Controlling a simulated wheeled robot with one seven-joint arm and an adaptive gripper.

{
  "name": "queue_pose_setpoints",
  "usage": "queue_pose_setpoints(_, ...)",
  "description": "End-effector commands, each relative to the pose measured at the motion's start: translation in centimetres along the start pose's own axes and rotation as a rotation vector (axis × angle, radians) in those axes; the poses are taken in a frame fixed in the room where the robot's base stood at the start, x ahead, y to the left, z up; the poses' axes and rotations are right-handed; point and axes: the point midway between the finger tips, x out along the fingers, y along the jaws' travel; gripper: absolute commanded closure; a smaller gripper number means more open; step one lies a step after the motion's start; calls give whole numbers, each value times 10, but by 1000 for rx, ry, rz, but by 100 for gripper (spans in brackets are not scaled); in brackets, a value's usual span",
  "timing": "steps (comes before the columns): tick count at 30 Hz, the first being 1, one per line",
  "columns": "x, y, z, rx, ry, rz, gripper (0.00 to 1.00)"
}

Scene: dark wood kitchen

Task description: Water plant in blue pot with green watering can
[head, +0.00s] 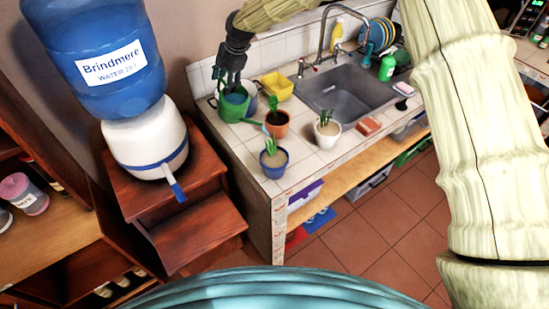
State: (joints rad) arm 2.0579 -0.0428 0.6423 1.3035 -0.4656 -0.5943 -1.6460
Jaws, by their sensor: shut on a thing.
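The green watering can (233,108) is at the back left of the tiled counter, with its spout pointing right toward the pots. My gripper (230,84) reaches down from above and is shut on the green watering can; its fingertips are partly hidden at the can's top. Whether the can touches the counter I cannot tell. The plant in the blue pot (273,160) stands upright near the counter's front left corner, in front of and to the right of the can.
A terracotta pot (277,123) with a plant stands close to the spout, and a white pot (327,132) is to its right. A yellow container (277,86) is behind. The sink (345,92) is right. A water dispenser (145,140) stands left. Bare tiles lie between the pots.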

Motion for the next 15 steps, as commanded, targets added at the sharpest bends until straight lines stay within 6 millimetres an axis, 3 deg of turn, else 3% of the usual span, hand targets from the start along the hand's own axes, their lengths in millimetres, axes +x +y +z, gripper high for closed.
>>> queue_pose_setpoints(15, -5, 0, 0, -2, 0, 15, 100)
